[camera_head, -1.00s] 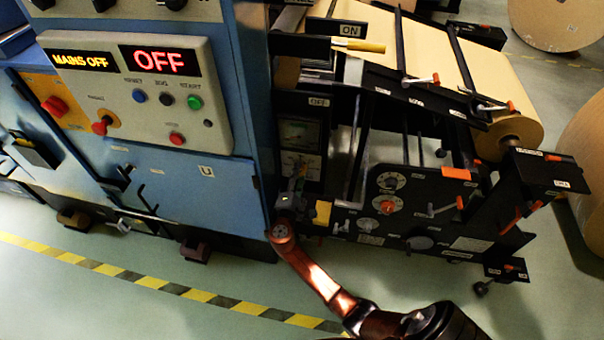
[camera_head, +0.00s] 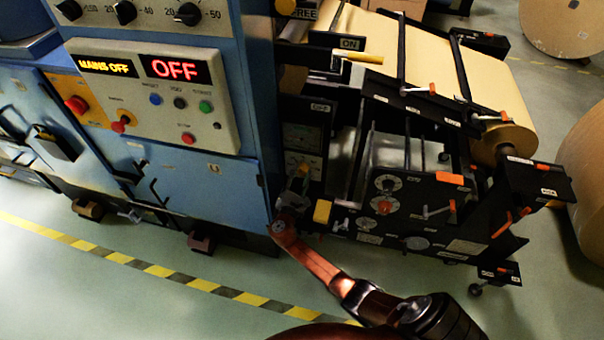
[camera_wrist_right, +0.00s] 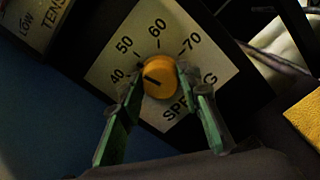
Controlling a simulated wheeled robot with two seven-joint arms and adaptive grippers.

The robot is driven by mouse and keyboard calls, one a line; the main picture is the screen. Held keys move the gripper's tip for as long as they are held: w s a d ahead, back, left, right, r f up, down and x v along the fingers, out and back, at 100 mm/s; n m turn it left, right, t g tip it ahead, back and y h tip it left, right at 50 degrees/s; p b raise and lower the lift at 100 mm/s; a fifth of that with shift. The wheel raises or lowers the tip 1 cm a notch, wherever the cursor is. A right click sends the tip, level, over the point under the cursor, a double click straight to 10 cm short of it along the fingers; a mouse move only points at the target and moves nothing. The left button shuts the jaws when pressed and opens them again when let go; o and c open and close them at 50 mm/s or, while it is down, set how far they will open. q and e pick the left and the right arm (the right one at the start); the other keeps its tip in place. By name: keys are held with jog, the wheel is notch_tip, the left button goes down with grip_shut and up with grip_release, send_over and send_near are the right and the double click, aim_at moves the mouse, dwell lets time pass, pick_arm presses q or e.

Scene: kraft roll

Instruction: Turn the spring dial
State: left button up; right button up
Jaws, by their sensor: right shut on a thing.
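The spring dial (camera_wrist_right: 160,80) is a round yellow knob on a pale plate (camera_wrist_right: 122,42) marked 40, 50, 60, 70 and SPRING. Its dark pointer line points left, near the 40 mark. In the right wrist view, the green fingers of my right gripper (camera_wrist_right: 162,92) sit one on each side of the knob, shut on it. In the head view my right gripper (camera_head: 298,186) is low on the dark panel beside the blue cabinet and covers much of the dial area. My left gripper is not in view.
The blue cabinet (camera_head: 205,187) with its OFF display (camera_head: 174,69) stands just left of my right gripper. A yellow block (camera_head: 322,211) is close on its right. The black machine frame carries other dials (camera_head: 384,205) and orange-tipped levers.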

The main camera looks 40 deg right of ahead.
dwell(0.5)
jog(key=o, duration=1.2)
jog(key=shift+c, duration=0.2)
jog(key=shift+s+a, duration=0.1)
jog(key=v, duration=1.1)
jog(key=shift+s+a, duration=0.3)
